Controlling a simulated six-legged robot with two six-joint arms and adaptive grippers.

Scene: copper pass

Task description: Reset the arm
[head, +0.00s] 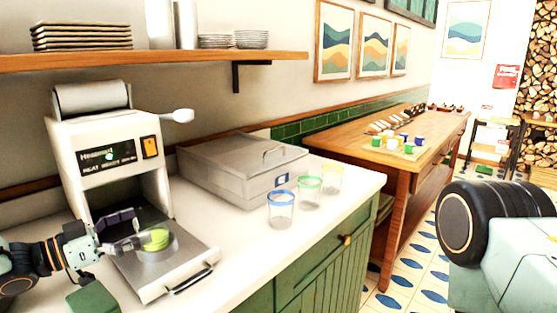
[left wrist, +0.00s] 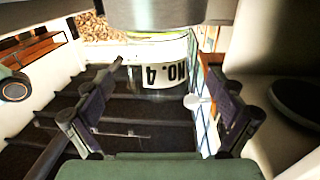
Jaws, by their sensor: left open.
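My left gripper (head: 128,231) is open at the front of the white sealing machine (head: 108,152), low over its metal tray (head: 188,265). A round green-topped cup (head: 156,239) sits on the tray just past the fingertips. In the left wrist view my open fingers (left wrist: 160,88) stand apart on both sides. A pale cup with an upside-down "NO. 4" label (left wrist: 165,75) shows ahead between them. I cannot tell whether a finger touches it. My right gripper is out of view.
A grey metal box (head: 245,170) and three clear cups with blue (head: 281,210), green (head: 309,192) and yellow (head: 331,179) rims stand on the white counter. A wooden shelf (head: 160,61) hangs above. A wooden table (head: 400,155) with small coloured cups stands beyond.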

